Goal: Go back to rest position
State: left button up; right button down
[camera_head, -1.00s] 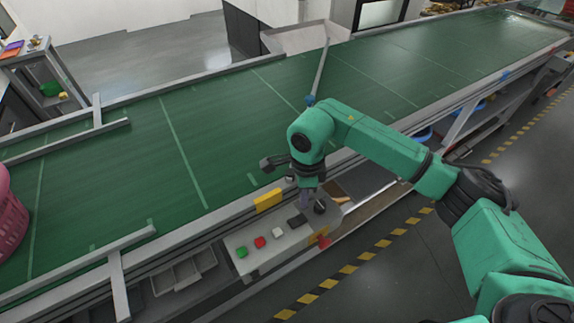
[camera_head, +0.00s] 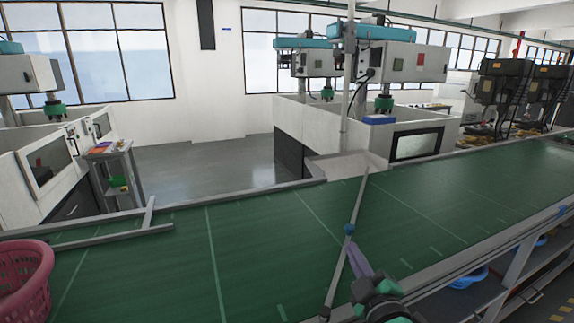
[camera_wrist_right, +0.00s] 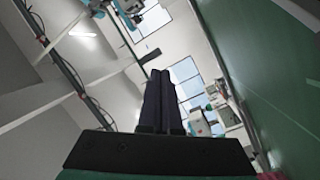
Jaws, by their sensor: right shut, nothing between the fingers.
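My right gripper (camera_head: 355,252) shows at the bottom of the head view, to the right of centre, pointing up in front of the green conveyor belt. Its wrist is cut off by the lower edge. In the right wrist view its two dark fingers (camera_wrist_right: 160,75) lie together with nothing between them. Beyond them that view shows ceiling, windows and part of the green belt, tilted. My left gripper is in neither view.
The green conveyor belt (camera_head: 260,250) runs across the head view. A pink basket (camera_head: 22,285) stands at its left end. A thin metal rod (camera_head: 342,265) rises close to my right gripper. Blue trays (camera_head: 470,276) sit under the belt. Grey floor (camera_head: 215,165) lies open beyond.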

jog(key=s+d+f+m+g+h, duration=0.2)
jog(key=s+d+f+m+g, duration=0.2)
jog(key=f, duration=0.4)
jog(key=s+d+f+m+g+h, duration=0.1)
jog(key=s+d+f+m+g, duration=0.25)
jog(key=f, duration=0.55)
jog(key=s+d+f+m+g+y, duration=0.1)
jog(key=s+f+g, duration=0.25)
jog(key=s, duration=0.35)
jog(key=s+f+m+g, duration=0.2)
jog(key=s+f+g, duration=0.1)
jog(key=s+f, duration=0.3)
jog(key=s+f+g+b, duration=0.1)
jog(key=s+f+g, duration=0.15)
jog(key=f, duration=1.95)
jog(key=s+d+f, duration=0.3)
jog(key=s+f, duration=1.3)
jog(key=s, duration=0.1)
jog(key=shift+s+n+b, duration=0.25)
jog(key=shift+n+b, duration=0.15)
jog(key=shift+n, duration=0.05)
jog(key=shift+d+g, duration=0.1)
jog(key=shift+g, duration=0.15)
